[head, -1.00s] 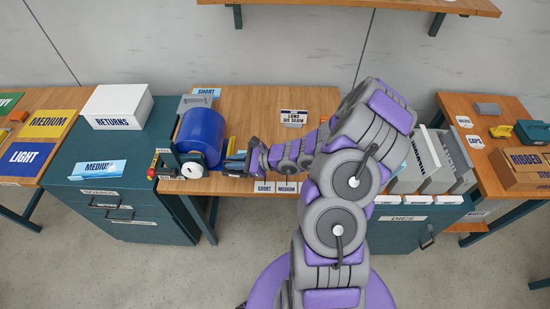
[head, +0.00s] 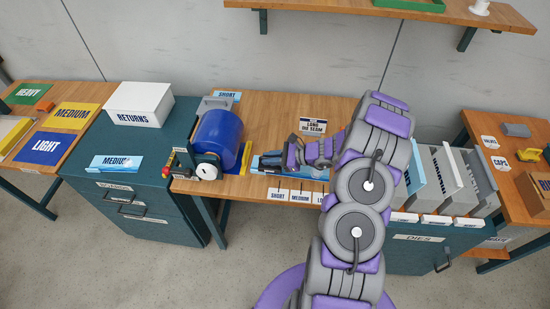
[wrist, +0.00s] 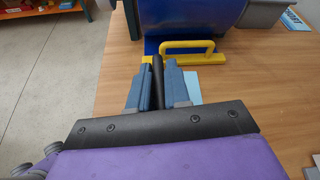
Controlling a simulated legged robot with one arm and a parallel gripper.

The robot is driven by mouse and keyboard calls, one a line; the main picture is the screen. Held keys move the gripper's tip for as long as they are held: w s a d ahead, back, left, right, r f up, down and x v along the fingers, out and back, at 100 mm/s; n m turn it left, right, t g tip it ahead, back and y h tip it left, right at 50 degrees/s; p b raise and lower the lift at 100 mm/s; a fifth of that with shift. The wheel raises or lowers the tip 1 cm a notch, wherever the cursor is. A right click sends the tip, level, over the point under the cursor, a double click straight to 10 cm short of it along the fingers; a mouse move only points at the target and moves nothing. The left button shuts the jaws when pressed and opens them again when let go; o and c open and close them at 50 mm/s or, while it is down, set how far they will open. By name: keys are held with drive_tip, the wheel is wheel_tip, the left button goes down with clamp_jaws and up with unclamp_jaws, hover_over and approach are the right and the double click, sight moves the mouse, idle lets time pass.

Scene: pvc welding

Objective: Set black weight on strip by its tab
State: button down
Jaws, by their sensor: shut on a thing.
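My gripper (wrist: 158,85) has its two blue-grey fingers closed around a narrow black upright piece (wrist: 157,72), which looks like the tab of the black weight. The weight's body is mostly hidden by the fingers and the wrist. In the head view my gripper (head: 268,160) is low over the wooden bench, just right of the blue drum. A light blue strip (wrist: 193,85) shows on the bench beside the right finger in the wrist view. I cannot tell whether the weight touches it.
The blue drum (head: 218,138) stands close to the left of my gripper, with a yellow handle (wrist: 188,46) at its side. SHORT and MEDIUM labels line the bench's front edge. A LONG DIE SEAM card (head: 313,127) stands behind. Bare wood (wrist: 250,100) lies right in the wrist view.

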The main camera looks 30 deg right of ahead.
drive_tip(key=shift+w+d+f, duration=0.1)
drive_tip(key=shift+w+d, duration=0.7)
drive_tip(key=shift+w, duration=0.3)
drive_tip(key=shift+w+d+f+b, duration=0.15)
drive_tip(key=shift+d+f+b, duration=0.05)
drive_tip(key=shift+d+b, duration=0.1)
drive_tip(key=f+b, duration=0.1)
drive_tip(key=f, duration=0.2)
drive_tip(key=shift+d+f, duration=0.1)
drive_tip(key=shift+d, duration=0.1)
drive_tip(key=shift+a, duration=0.1)
drive_tip(key=c, duration=1.4)
unclamp_jaws()
drive_tip(key=shift+a, duration=0.1)
drive_tip(key=o, duration=0.3)
